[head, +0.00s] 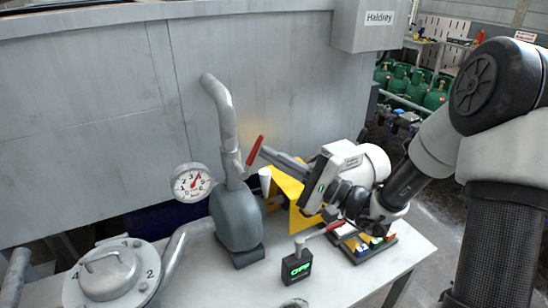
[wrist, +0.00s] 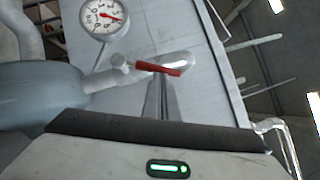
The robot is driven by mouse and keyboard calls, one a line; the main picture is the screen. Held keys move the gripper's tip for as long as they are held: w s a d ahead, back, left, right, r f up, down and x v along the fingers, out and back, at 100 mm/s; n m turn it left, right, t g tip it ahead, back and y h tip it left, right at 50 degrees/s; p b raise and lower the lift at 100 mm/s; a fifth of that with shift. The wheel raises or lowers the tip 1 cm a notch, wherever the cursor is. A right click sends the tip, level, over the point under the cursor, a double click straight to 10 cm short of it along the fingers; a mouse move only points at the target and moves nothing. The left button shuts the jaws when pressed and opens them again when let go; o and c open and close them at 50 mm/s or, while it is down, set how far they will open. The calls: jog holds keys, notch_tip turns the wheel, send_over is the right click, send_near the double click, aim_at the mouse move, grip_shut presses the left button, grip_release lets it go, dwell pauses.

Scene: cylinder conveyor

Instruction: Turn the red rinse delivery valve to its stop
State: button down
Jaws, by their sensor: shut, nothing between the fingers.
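A red valve lever (head: 255,150) is on the grey pipe above the pump, tilted up to the right in the head view. In the wrist view the red lever (wrist: 158,69) lies nearly crosswise just beyond the fingertips. My gripper (head: 266,152) is shut and empty, its fingers reaching left with the tips close beside the lever. The fingers show in the wrist view (wrist: 159,84) as a narrow closed pair. I cannot tell whether the tips touch the lever. A round gauge (head: 192,182) with a red needle sits left of the pipe; it also shows in the wrist view (wrist: 105,17).
The grey pump (head: 238,220) stands on the bench (head: 340,270). A black box reading OFF (head: 297,267) has a second red lever (head: 325,230) near it. A yellow bracket (head: 284,186) and white cup (head: 265,180) stand behind my gripper. A round lidded vessel (head: 110,275) is front left.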

jog(key=shift+s+a+r+n, duration=0.1)
jog(key=shift+a+r+n, duration=0.1)
jog(key=shift+n, duration=0.1)
jog(key=shift+s+a+r+n+g+h+b, duration=0.3)
jog(key=shift+n+b, duration=0.2)
jog(key=shift+n, duration=0.25)
jog(key=shift+s+a+r+n+g+h+b, duration=0.2)
jog(key=shift+a+r+n+g+h+b, duration=0.2)
jog(key=shift+n, duration=0.3)
jog(key=shift+s+a+r+n+g+h+b, duration=0.25)
jog(key=shift+a+n+g+h+b, duration=0.15)
jog(key=shift+n+b, duration=0.25)
